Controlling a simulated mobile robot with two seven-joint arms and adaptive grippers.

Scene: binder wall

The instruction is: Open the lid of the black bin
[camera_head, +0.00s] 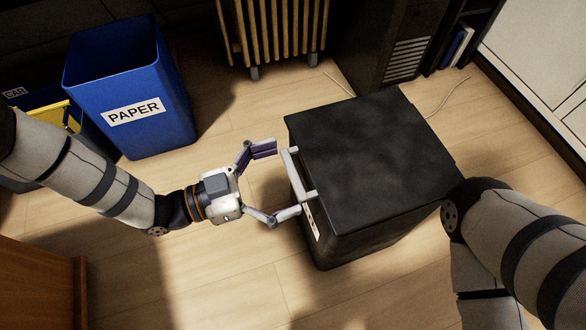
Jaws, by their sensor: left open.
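The black bin (350,238) stands on the floor right of the picture's middle. Its flat black lid (370,150) is down. A pale bar handle (291,172) sticks out at the lid's left edge. My left gripper (277,181) is open just left of the handle, one finger towards the handle's far end and one near its near end. I cannot tell whether the fingers touch the handle. My right arm (530,240) comes in from the right beside the bin, and its gripper is not in view.
A blue bin labelled PAPER (130,85) stands at the upper left, with a yellow bin (60,112) beside it. A radiator (272,30) and a dark cabinet (400,45) are behind. A wooden piece of furniture (40,285) is at the lower left. The floor in front is clear.

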